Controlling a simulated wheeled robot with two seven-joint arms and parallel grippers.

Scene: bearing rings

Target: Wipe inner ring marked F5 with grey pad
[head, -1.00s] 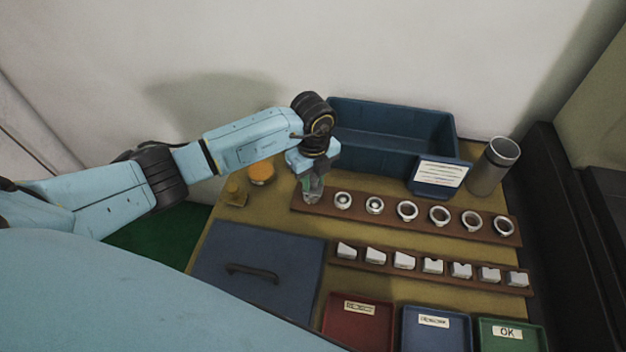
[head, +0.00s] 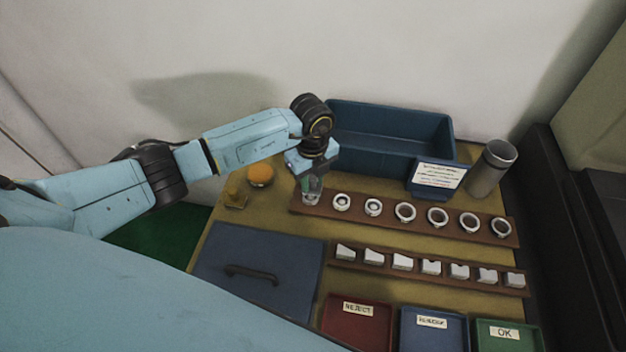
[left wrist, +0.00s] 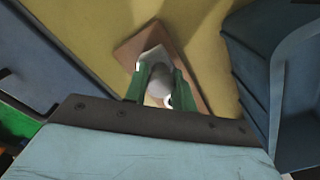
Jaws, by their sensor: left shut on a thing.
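My left gripper (head: 311,192) is over the left end of the back brown strip (head: 410,216). In the left wrist view its green fingers (left wrist: 160,88) are shut on a grey rounded piece (left wrist: 160,80), which looks like the grey pad. Pale parts of something on the strip show under and behind the fingers; I cannot tell whether the pad touches it. Several pale rings, one of them (head: 405,212) near the middle, stand along the strip to the right. No F5 mark can be read. My right gripper is not in view.
A front brown strip (head: 336,258) holds several white blocks. A blue bin (head: 390,140) and a grey cylinder (head: 491,170) stand behind. An orange round thing (head: 261,175) and a small yellow-brown piece (head: 235,199) lie left. A blue lid (head: 258,255) and red tray (head: 357,325) are in front.

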